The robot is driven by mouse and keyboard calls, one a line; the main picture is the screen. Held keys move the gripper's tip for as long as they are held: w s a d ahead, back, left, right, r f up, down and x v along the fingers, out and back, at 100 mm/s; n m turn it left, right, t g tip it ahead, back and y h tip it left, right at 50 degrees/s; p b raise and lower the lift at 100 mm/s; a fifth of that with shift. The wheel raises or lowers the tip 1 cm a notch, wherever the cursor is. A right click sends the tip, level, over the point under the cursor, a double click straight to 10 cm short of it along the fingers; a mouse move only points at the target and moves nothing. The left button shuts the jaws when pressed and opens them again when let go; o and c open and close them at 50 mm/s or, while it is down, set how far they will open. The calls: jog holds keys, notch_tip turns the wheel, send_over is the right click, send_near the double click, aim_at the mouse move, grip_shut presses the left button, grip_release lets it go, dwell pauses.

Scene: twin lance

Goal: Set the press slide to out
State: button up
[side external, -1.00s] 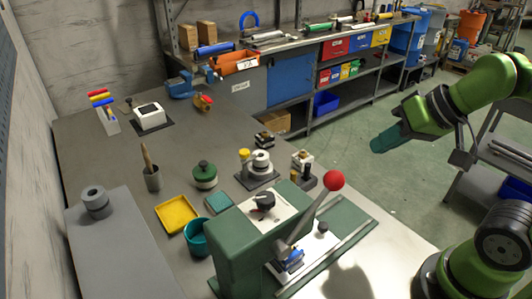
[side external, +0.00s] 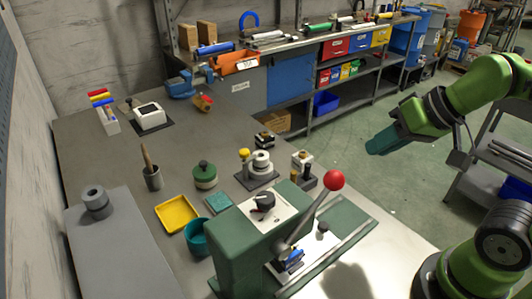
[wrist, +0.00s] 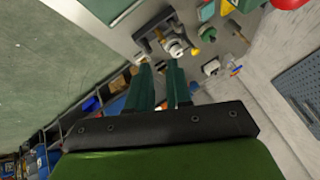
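The green press (side external: 245,250) stands at the front of the bench, with a lever ending in a red ball (side external: 333,180). A pale slide plate with a black knob (side external: 322,228) lies at its base, beside a small blue part (side external: 291,259). I cannot tell the slide's exact setting. The red ball also shows at the top edge of the wrist view (wrist: 290,3). My gripper (side external: 378,145) is in the air to the right of the press, clear of it. In the wrist view its two green fingers (wrist: 160,70) are apart with nothing between them.
Behind the press stand a grey-white fixture (side external: 260,162), a green-lidded jar (side external: 204,174), a yellow tray (side external: 176,214) and a teal cup (side external: 197,238). A shelf bench (side external: 290,80) runs along the back. The air between my gripper and the press looks free.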

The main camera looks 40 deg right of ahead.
jog(key=o, duration=0.5)
jog(key=w+g, duration=0.1)
jog(key=w+f+g, duration=0.1)
jog(key=w+a+f, duration=0.1)
jog(key=w, duration=0.1)
jog(key=shift+f+g, duration=0.1)
jog(key=shift+g, duration=0.3)
jog(key=w+a+f+g, duration=0.2)
jog(key=w+f+g, duration=0.2)
jog(key=w+g, duration=0.3)
jog(key=g, duration=0.1)
send_near(324, 225)
jog(key=x, duration=0.8)
jog(key=shift+w+f, duration=0.1)
grip_shut()
jog(key=shift+m, duration=0.3)
